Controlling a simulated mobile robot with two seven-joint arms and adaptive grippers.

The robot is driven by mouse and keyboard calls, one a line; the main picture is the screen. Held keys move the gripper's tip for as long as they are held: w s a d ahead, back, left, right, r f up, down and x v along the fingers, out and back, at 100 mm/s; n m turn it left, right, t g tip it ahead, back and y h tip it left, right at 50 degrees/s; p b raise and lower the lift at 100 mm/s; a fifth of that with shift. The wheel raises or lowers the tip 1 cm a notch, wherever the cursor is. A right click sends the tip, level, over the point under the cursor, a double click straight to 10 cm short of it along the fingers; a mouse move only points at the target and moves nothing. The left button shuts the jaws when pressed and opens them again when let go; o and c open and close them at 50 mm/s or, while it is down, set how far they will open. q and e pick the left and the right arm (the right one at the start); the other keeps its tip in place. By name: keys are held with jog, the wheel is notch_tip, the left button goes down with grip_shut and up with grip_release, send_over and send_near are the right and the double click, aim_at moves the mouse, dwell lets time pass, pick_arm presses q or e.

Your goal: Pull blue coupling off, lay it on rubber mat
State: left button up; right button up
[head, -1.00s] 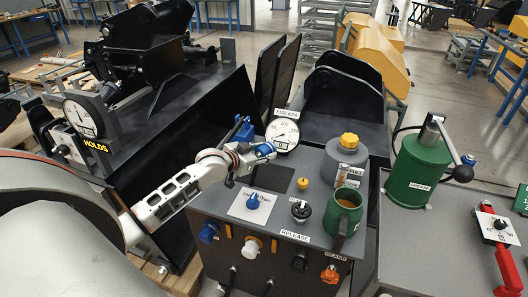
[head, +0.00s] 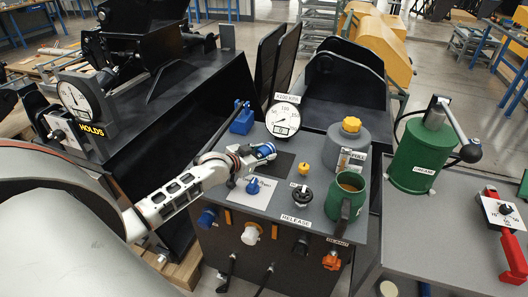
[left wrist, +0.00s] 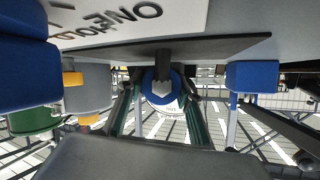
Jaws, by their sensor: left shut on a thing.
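My left gripper (head: 256,153) reaches in from the left and is shut on the blue coupling (head: 266,150), over the left part of the dark rubber mat (head: 284,168) on the grey cabinet top. In the left wrist view, which shows the scene upside down, the blue coupling (left wrist: 162,78) sits between the two dark fingers. It is close to the mat (left wrist: 235,45); I cannot tell whether it touches. The fingers partly hide it in the head view. My right gripper is not in view.
A gauge (head: 283,115) stands behind the mat, and a blue block with a lever (head: 243,120) left of it. A grey jug (head: 343,155), green mug (head: 346,198), yellow knob (head: 303,169) and blue knob (head: 253,187) stand nearby. Blue, white, black and orange fittings line the front panel.

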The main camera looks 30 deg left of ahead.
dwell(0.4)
pick_arm(q)
jog(key=shift+f, duration=0.4)
jog(key=o, duration=1.3)
jog(key=shift+s, duration=0.1)
jog(key=v, duration=1.2)
jog(key=shift+r, duration=0.1)
